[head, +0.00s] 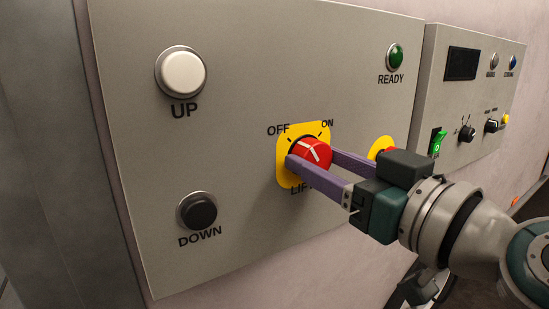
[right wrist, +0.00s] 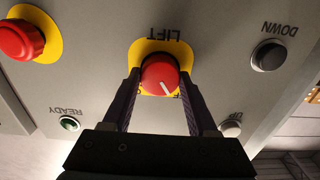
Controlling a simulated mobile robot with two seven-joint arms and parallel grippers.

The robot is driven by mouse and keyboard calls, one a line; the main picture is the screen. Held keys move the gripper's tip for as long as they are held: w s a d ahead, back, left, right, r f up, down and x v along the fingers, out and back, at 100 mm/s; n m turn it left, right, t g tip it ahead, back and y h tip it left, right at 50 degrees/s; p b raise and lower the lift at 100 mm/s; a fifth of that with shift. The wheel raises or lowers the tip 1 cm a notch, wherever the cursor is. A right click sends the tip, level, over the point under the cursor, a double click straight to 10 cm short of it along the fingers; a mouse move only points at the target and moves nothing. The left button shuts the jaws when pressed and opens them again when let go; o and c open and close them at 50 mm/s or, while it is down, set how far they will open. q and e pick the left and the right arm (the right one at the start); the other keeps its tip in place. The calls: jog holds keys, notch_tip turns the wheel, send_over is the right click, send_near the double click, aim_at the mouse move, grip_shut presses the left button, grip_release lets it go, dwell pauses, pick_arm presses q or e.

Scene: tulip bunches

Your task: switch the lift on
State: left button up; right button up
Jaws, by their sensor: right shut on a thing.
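The lift switch is a red round knob (head: 316,152) with a white line, on a yellow plate (head: 287,172) marked OFF, ON and LIFT. In the right wrist view the knob (right wrist: 159,74) shows upside down, and its white line points to the lower right, towards the OFF side. My right gripper (head: 315,168) is shut on the knob, one purple finger on each side. Its fingers also flank the knob in the right wrist view (right wrist: 160,84). My left gripper is not in view.
The grey panel also has a white UP button (head: 181,71), a black DOWN button (head: 198,212) and a green READY lamp (head: 395,57). A red button on yellow (right wrist: 20,40) is beside the knob, partly hidden by my gripper in the head view. A second panel (head: 480,70) stands to the right.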

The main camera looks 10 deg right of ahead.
jog(key=m, duration=0.4)
jog(key=shift+r+m+p, duration=0.1)
jog(key=shift+m+p, duration=0.2)
jog(key=shift+p, duration=0.1)
jog(key=m, duration=0.3)
jog(key=shift+m+p, duration=0.35)
jog(key=shift+m, duration=0.05)
jog(key=m, duration=0.4)
jog(key=shift+d+p, duration=0.1)
jog(key=shift+p, duration=0.2)
jog(key=shift+m, duration=1.6)
jog(key=o, duration=1.4)
